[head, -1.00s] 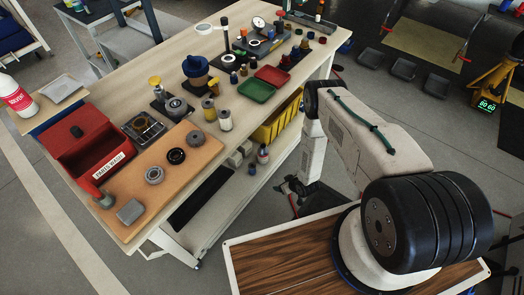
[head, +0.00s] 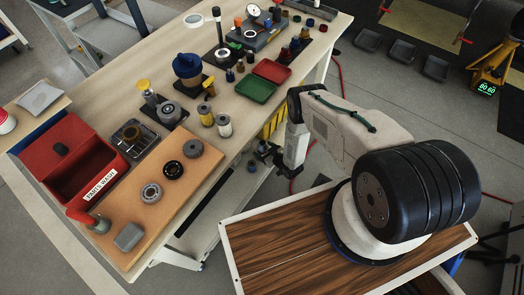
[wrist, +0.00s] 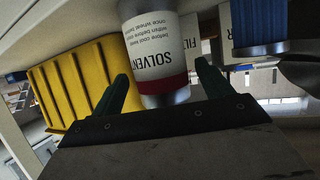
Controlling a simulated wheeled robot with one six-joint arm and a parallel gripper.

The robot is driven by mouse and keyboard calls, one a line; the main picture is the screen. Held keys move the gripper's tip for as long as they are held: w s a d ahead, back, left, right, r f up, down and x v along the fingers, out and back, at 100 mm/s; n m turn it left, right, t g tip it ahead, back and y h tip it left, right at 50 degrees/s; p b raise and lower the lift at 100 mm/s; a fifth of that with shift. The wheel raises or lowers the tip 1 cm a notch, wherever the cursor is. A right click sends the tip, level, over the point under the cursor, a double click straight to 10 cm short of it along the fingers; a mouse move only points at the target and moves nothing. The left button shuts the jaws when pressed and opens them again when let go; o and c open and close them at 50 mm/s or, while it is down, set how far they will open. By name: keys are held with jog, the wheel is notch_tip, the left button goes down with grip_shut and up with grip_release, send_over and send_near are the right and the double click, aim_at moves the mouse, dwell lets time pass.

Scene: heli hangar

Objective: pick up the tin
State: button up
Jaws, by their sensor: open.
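A cylindrical tin (wrist: 158,50) with a white SOLVENT label, a red band and a bare metallic end shows in the wrist view, upper middle. It lies beyond and between the fingers of my gripper (wrist: 163,72), with no visible contact. The gripper is open and empty, its two dark green fingers apart on either side of the tin. In the head view my gripper (head: 263,151) is small, low beside the bench's near long side. I cannot pick out the SOLVENT tin there.
A yellow ribbed bin (wrist: 78,82) stands left of the tin; a white box marked FILTER (wrist: 205,48) and a blue-ended cylinder (wrist: 258,48) are to its right. The bench (head: 118,75) above carries a red parts-wash tub (head: 72,160), green tray (head: 256,90) and several small parts.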

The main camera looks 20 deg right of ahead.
jog(key=shift+x, duration=0.85)
jog(key=shift+a, duration=0.1)
jog(key=c, duration=1.2)
jog(key=shift+r, duration=0.1)
jog(key=shift+r, duration=1.25)
jog(key=shift+s+d+r, duration=0.15)
jog(key=shift+s+r, duration=0.25)
jog(key=shift+s, duration=2.25)
jog(key=shift+s+d+r, duration=0.15)
jog(key=shift+s+r, duration=0.2)
jog(key=shift+s, duration=2.3)
jog(key=shift+s+d+r, duration=0.2)
jog(key=shift+s+r, duration=0.2)
jog(key=shift+s, duration=2.3)
